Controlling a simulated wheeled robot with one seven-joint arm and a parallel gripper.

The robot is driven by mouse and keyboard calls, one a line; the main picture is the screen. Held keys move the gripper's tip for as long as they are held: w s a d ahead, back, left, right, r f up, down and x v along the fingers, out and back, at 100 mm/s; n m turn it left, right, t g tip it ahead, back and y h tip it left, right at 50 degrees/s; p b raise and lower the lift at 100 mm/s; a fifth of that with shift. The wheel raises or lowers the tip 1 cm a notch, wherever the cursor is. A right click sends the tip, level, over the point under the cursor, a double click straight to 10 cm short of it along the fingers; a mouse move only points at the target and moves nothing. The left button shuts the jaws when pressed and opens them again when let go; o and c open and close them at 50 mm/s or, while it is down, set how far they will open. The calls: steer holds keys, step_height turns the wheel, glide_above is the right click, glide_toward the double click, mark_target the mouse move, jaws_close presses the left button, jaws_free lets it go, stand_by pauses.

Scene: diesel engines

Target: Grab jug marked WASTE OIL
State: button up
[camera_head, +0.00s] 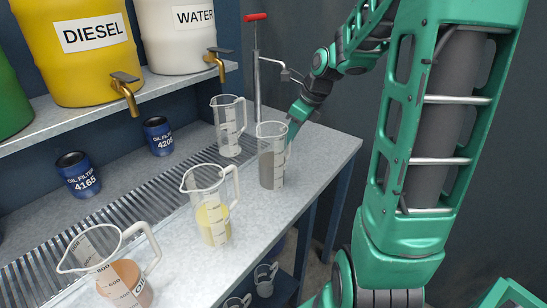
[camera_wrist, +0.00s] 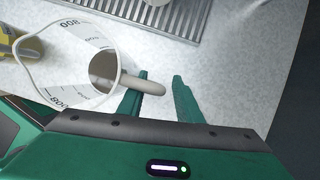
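A clear measuring jug with dark grey-brown liquid (camera_head: 271,160) stands upright at the right end of the bench. No WASTE OIL label is readable on it. My gripper (camera_head: 293,128) is at its right side, partly hidden behind it. In the wrist view the same jug (camera_wrist: 98,68) is at left, and its handle (camera_wrist: 150,87) reaches over one finger into the gap between my open fingers (camera_wrist: 160,76). The fingers are apart, with a gap beside the handle. A nearer jug with brownish liquid (camera_head: 122,283) bears writing that seems to include OIL.
A jug of yellow liquid (camera_head: 212,215) and a clear jug (camera_head: 228,125) stand close by. Blue oil filter cans (camera_head: 78,174) line the back. A shelf above holds DIESEL (camera_head: 85,60) and WATER (camera_head: 180,45) drums with taps. A red-handled pump (camera_head: 256,70) rises behind.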

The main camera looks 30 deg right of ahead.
jaws_close()
stand_by(1.3)
